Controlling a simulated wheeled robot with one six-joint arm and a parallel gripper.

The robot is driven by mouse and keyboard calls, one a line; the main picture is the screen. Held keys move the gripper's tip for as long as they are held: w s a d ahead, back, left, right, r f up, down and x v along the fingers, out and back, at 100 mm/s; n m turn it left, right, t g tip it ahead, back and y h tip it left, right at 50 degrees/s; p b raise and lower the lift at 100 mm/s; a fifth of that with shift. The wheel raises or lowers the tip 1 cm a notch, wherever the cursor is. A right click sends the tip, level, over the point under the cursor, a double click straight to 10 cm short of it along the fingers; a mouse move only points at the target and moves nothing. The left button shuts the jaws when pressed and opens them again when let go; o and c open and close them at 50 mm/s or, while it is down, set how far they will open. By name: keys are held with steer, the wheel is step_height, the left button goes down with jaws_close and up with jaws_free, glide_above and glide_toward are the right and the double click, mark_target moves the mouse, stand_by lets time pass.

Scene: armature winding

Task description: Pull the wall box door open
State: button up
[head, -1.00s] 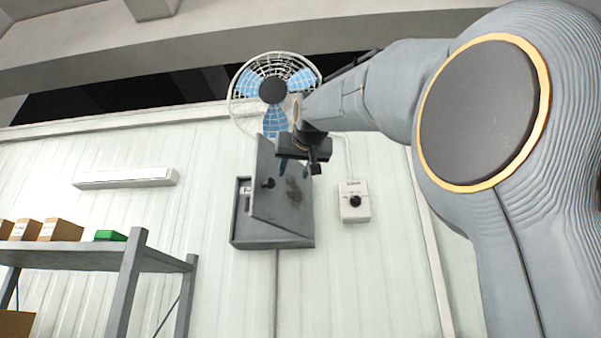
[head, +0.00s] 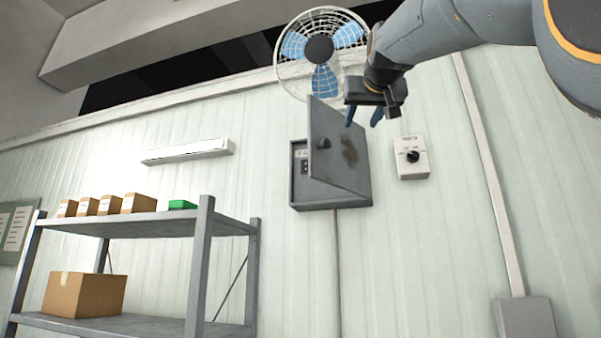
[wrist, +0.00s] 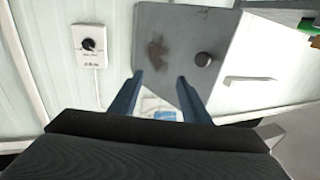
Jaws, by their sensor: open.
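The grey wall box (head: 331,202) hangs on the pale panelled wall in the head view. Its door (head: 338,150) stands partly open, hinged on the right, with a dark knob (head: 323,144) near its left edge and a dark smudge. Some of the inside shows at the left. My gripper (head: 377,116) is open and empty, at the upper right of the door. In the wrist view the two blue fingers (wrist: 160,84) are spread apart. The door (wrist: 180,35) and its knob (wrist: 203,59) lie beyond them, and the knob is not between the fingers.
A caged fan (head: 319,50) is just above the box. A dial switch box (head: 411,157) is to its right. A metal shelf (head: 150,223) with cartons and a green box stands at the lower left. The wall below the box is clear apart from a conduit.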

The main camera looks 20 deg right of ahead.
stand_by(0.4)
steer(key=b+v, duration=0.7)
steer(key=shift+s, duration=0.4)
steer(key=shift+a, duration=0.1)
